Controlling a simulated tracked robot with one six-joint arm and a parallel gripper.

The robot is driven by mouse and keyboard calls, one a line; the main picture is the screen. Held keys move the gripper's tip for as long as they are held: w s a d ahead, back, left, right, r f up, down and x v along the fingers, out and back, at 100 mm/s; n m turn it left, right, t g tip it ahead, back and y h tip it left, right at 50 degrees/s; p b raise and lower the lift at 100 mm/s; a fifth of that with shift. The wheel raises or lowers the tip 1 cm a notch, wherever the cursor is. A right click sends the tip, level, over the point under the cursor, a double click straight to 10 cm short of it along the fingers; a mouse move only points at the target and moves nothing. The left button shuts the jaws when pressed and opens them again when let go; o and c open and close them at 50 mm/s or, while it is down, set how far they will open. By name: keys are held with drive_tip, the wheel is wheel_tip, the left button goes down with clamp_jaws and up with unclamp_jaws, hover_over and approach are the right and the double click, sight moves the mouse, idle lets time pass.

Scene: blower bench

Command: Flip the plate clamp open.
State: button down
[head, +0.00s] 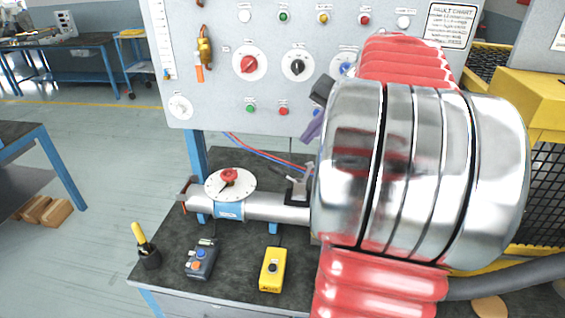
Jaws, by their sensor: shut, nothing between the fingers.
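A small grey bracket with a dark part (299,190) stands at the pipe (272,206), just left of my arm. It may be the plate clamp, but its lever and whether it is open or shut cannot be made out. My arm's large metal joint and red sleeves cover the right end of the pipe and whatever lies behind them. A dark block with a purple finger-like tip, seemingly the end of my gripper (312,122), pokes out left of the joint, above the bracket and apart from it. The rest of the gripper is hidden; it appears shut and empty.
The pipe carries a white dial with a red knob (229,182). On the dark bench top (215,280) stand a yellow-handled tool in a holder (145,246), a grey control box (201,260) and a yellow box (273,270). An upright panel (215,105) with knobs and lamps rises behind.

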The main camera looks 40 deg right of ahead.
sight(275, 169)
drive_tip(key=shift+f, duration=0.1)
drive_tip(key=x, duration=1.4)
drive_tip(key=shift+a, duration=0.1)
drive_tip(key=shift+w+a+f, duration=0.5)
drive_tip(key=shift+w+f, duration=0.05)
drive_tip(key=shift+w, duration=0.05)
drive_tip(key=shift+s+d, duration=0.1)
drive_tip(key=shift+s, duration=0.05)
drive_tip(key=shift+s+d+r, duration=0.35)
drive_tip(key=shift+s+r, duration=0.05)
